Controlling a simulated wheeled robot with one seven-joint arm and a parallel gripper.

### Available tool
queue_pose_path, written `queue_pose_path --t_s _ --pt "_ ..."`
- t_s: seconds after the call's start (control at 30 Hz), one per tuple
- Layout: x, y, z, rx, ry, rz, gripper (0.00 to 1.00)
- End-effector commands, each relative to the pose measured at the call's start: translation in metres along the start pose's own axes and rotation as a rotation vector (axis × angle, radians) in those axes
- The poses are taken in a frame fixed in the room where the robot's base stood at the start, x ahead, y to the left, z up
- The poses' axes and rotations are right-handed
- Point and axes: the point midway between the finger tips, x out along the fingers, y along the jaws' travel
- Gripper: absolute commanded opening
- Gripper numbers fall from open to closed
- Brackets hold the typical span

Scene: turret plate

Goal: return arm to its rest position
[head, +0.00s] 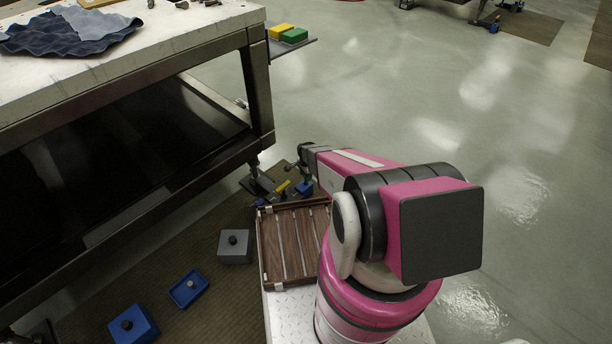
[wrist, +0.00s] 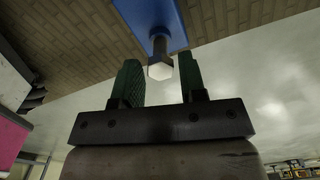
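My gripper (wrist: 159,78) shows in the wrist view with its two green-padded fingers apart. A bolt-like post with a pale hexagonal end (wrist: 160,70) stands out from a blue block (wrist: 150,18), in line with the gap between the fingertips. Clear space shows on both sides of it, and I see no contact. In the head view my pink arm (head: 345,170) reaches out to the left, low beside the workbench. Its end is small there, among dark parts, a yellow piece (head: 283,187) and a blue piece (head: 304,188).
A workbench (head: 130,75) with a blue cloth (head: 70,32) fills the upper left. A slatted wooden tray (head: 264,245) lies beside my arm's base. A grey block (head: 235,254), a blue tray (head: 188,289) and a blue block (head: 140,333) lie on the brown mat. Floor at right is clear.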

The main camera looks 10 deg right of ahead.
Motion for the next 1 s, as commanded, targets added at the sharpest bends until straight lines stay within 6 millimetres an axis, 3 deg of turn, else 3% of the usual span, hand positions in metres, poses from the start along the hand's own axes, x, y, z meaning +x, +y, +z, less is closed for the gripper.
queue_pose_path --t_s 0.3,0.5,0.73,0.97,1.0 --pt "-0.0001 0.0000 0.0000 0.703 -0.003 0.000 0.38" --pt "0.0000 0.0000 0.0000 1.024 -0.004 0.000 0.38" --pt "0.0000 0.0000 0.0000 1.289 -0.005 0.000 0.38" --pt "0.0000 0.0000 0.0000 1.322 -0.005 0.000 0.38" --pt "0.0000 0.0000 0.0000 1.322 -0.005 0.000 0.29"
